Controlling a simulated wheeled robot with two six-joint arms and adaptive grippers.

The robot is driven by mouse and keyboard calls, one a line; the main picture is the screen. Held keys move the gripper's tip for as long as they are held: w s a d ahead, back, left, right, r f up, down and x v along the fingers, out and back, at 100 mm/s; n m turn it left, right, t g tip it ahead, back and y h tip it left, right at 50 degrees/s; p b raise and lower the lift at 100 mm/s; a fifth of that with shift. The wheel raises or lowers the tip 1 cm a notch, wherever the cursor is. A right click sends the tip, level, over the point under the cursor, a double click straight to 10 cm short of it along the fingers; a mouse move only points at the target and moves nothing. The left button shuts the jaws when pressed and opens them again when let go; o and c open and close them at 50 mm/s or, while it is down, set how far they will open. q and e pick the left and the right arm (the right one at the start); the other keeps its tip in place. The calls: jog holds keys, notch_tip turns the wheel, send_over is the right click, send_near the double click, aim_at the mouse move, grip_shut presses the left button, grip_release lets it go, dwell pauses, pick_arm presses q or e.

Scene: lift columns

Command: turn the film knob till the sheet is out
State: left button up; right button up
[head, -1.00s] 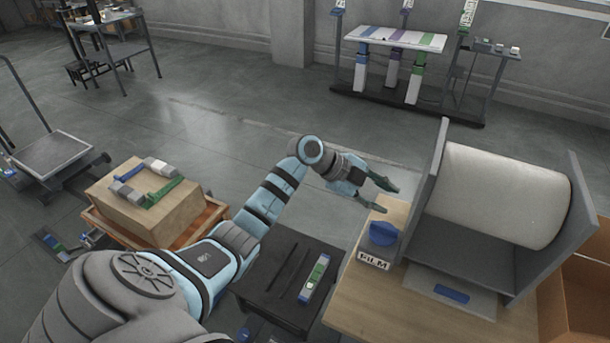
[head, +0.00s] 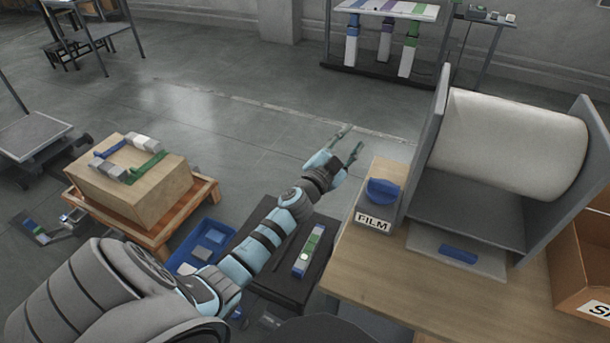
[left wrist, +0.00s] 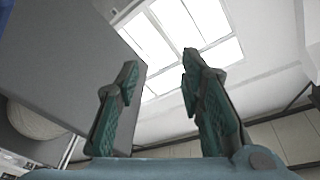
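The film knob is a blue knob (head: 383,192) on a grey box (head: 376,213) labelled FILM, at the left edge of the wooden bench. A white film roll (head: 510,145) sits between grey side plates (head: 435,135) to the right of it. No sheet clearly shows out of the holder. My left gripper (head: 351,142) is up and to the left of the knob, apart from it, with its fingers spread and empty. In the left wrist view the open fingers (left wrist: 158,85) point up toward the ceiling lights. My right gripper is in neither view.
The wooden bench (head: 350,275) carries a grey plate with a blue piece (head: 458,255). An open cardboard box (head: 585,262) stands at the right. A dark stand (head: 270,282) with a level-like tool (head: 309,250) is left of the bench. A wooden crate (head: 150,225) bears a carton.

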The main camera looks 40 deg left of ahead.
pick_arm(q)
jog(key=s+f+n+g+b, duration=0.2)
jog(key=s+f, duration=0.4)
jog(key=f, duration=0.8)
jog(key=s+f+n+g+y+b, duration=0.1)
jog(key=s+f+g+b, duration=0.4)
jog(key=f, duration=0.8)
jog(key=s+d+f+n+g+b, duration=0.1)
jog(key=s+f+g+b, duration=0.3)
jog(key=f, duration=1)
jog(key=s+n+b, duration=0.1)
jog(key=s, duration=0.2)
jog(key=shift+s+f+n+y, duration=0.25)
jog(key=shift+f+n+y, duration=0.05)
jog(key=shift+f+y, duration=0.1)
jog(key=shift+r, duration=0.1)
